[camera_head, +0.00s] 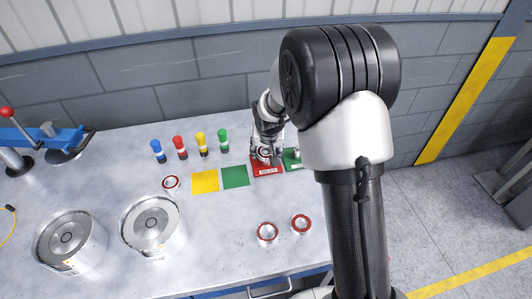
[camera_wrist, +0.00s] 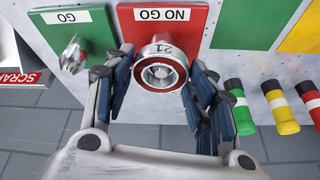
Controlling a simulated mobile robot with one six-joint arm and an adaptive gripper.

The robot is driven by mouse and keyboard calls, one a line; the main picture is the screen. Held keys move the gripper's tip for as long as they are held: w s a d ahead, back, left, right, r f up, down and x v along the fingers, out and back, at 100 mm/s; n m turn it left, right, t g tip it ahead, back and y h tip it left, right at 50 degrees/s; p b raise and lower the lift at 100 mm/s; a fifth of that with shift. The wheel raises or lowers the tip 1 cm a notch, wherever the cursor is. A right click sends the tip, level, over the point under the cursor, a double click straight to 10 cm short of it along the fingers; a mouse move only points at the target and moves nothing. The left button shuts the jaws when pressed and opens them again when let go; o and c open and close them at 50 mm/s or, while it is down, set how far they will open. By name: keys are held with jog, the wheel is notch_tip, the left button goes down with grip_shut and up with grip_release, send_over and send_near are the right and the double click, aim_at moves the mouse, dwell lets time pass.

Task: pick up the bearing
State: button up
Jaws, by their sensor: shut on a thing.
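The bearing (camera_wrist: 161,74), a metal ring with a red inner band and "21" on its side, is between the fingers of my gripper (camera_wrist: 158,64) in the wrist view. My gripper is shut on it, over the red NO GO pad (camera_wrist: 189,22). I cannot tell whether the bearing touches the pad. In the head view the bearing (camera_head: 264,152) shows small at my gripper (camera_head: 265,148), above the red pad (camera_head: 268,171); my arm hides part of this area. Other bearings lie on the table: one at the left (camera_head: 171,183) and two near the front (camera_head: 267,232) (camera_head: 301,223).
A green GO pad (camera_wrist: 92,26) with a metal piece (camera_wrist: 73,55) on it lies beside the red pad. Yellow (camera_head: 205,182) and green (camera_head: 235,177) squares, several coloured pegs (camera_head: 180,147) and two large metal drums (camera_head: 152,226) (camera_head: 70,241) are on the table. A wall stands behind.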

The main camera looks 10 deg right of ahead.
jog(key=c, duration=0.6)
